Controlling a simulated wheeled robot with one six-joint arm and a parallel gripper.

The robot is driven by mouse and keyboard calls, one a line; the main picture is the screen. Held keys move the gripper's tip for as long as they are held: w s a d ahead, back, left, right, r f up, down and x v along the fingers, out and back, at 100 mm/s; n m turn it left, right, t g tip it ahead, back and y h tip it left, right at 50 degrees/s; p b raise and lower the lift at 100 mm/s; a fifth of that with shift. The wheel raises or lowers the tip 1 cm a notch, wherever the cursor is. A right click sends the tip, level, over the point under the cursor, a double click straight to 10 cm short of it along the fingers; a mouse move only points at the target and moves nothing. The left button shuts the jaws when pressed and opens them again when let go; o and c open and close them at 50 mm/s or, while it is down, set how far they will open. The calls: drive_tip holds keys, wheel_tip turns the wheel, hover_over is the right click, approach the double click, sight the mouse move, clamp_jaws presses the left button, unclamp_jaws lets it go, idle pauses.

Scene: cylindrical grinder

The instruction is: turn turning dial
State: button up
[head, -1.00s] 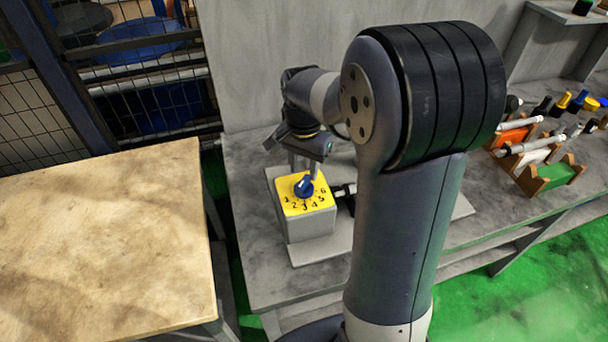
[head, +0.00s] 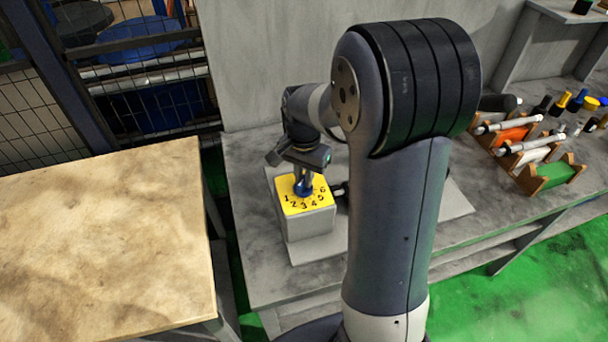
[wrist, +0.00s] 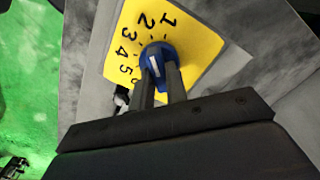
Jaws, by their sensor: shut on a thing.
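The blue turning dial (head: 304,192) sits on the yellow numbered face (head: 291,207) of a grey box (head: 311,226), with the numbers 1 to 6 around it. In the wrist view the dial (wrist: 158,57) shows a white mark on its top, and the yellow face (wrist: 200,38) lies around it. My gripper (head: 303,185) is directly above the box, pointing down. Its two fingers are shut on the dial, one on each side, as the wrist view (wrist: 160,80) also shows. The fingers partly hide the dial's lower side and the numbers near 6.
The box stands on a light plate (head: 318,251) on a grey bench (head: 253,273). A black fitting (head: 341,195) sticks out at the box's right side. Racks with tools (head: 540,150) stand at the right. A beige table (head: 100,240) is at the left, with a gap between.

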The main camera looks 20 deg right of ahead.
sight(303, 178)
clamp_jaws()
drive_tip(key=shift+n, duration=2.8)
drive_tip(key=o, duration=0.7)
unclamp_jaws()
drive_tip(key=shift+r, duration=0.1)
wheel_tip(303, 178, up, 11)
drive_tip(key=shift+f+b, duration=0.15)
drive_tip(key=shift+b, duration=0.2)
